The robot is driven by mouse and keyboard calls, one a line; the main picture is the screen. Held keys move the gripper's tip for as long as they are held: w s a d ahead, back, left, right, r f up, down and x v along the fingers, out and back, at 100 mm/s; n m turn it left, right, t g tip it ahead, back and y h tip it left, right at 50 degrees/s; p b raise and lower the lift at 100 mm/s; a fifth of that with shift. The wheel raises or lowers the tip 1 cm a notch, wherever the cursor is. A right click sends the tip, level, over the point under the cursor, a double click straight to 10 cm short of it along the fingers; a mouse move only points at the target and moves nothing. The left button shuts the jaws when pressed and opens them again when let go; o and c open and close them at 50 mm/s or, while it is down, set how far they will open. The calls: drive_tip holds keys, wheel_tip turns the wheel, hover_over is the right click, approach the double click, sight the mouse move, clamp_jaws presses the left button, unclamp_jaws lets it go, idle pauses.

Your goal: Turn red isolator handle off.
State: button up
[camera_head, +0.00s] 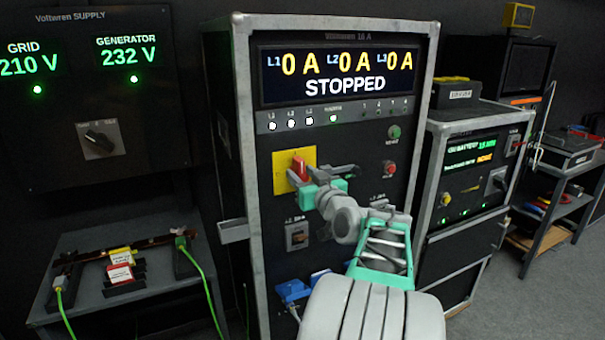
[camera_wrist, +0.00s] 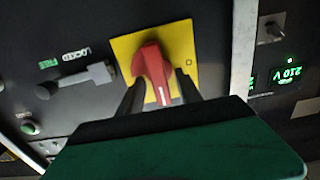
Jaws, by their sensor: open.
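The red isolator handle (camera_head: 299,168) sits on a yellow plate (camera_head: 281,182) on the front of the dark cabinet. In the wrist view the red handle (camera_wrist: 152,74) shows near the centre, on its yellow plate (camera_wrist: 181,36) with an "O" mark at the right. My gripper (camera_head: 305,180) is at the handle in the head view. In the wrist view my gripper (camera_wrist: 158,90) is open, with one dark finger on each side of the handle. Whether the fingers touch the handle cannot be told. The display above reads "STOPPED" and 0 A on all three lines.
A grey lever (camera_wrist: 75,80) marked LOCKED and FREE lies beside the plate in the wrist view. Green (camera_head: 394,132) and red (camera_head: 389,169) buttons are right of the plate. A supply panel (camera_head: 150,150) stands left, a battery cabinet (camera_head: 470,140) right.

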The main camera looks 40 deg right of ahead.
clamp_jaws()
idle(0.4)
